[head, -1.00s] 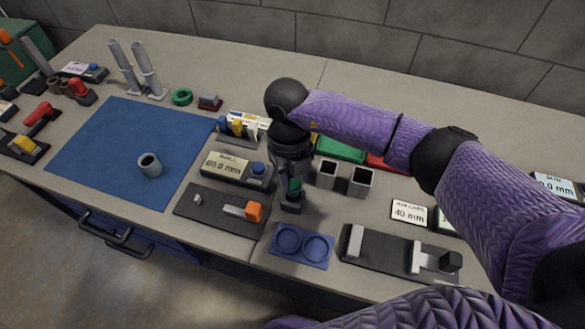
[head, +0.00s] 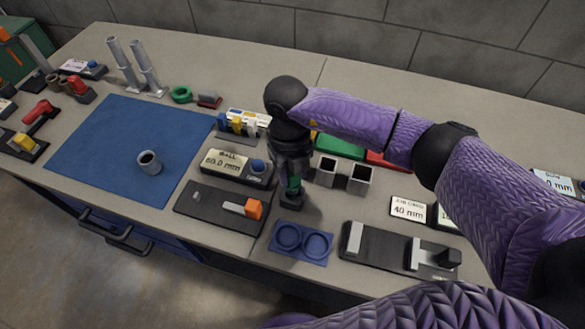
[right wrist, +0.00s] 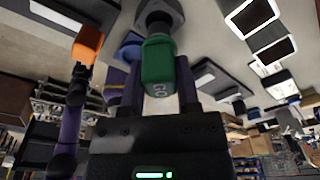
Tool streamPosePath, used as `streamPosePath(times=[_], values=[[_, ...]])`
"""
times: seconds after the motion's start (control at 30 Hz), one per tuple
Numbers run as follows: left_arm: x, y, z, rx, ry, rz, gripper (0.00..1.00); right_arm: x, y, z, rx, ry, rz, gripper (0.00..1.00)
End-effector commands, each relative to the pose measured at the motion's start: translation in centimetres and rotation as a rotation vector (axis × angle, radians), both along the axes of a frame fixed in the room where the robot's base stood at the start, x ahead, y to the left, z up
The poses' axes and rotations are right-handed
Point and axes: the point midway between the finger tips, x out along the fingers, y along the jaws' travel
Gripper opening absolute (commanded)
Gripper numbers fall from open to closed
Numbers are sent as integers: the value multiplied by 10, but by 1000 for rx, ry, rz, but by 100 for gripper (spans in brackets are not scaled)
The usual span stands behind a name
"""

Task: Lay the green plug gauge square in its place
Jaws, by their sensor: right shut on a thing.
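The green plug gauge (right wrist: 158,65) is held in my right gripper, its green handle marked GO between the fingers in the right wrist view. A dark grey round end shows beyond the handle.
A blue plate with two round recesses (head: 328,255) lies in front of the gauge. A blue mat (head: 105,165) with a grey ring (head: 149,163) lies further left.

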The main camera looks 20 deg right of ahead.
Motion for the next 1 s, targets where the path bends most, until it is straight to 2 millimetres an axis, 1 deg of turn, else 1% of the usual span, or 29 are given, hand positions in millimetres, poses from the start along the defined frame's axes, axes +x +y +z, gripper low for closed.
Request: streamPosePath(times=[0.47, 0.77, 1.0], values=[[0, -8, -1, -12, 1, 5, 59, 0, 0, -1, 0, 0, 0, 0], [-1, -6, -6, -9, 1, 4, 59, 0, 0, -7, 0, 0, 0, 0], [-1, 1, -9, 2, 3, 1, 59, 0, 0, -12, 1, -1, 0, 0]])
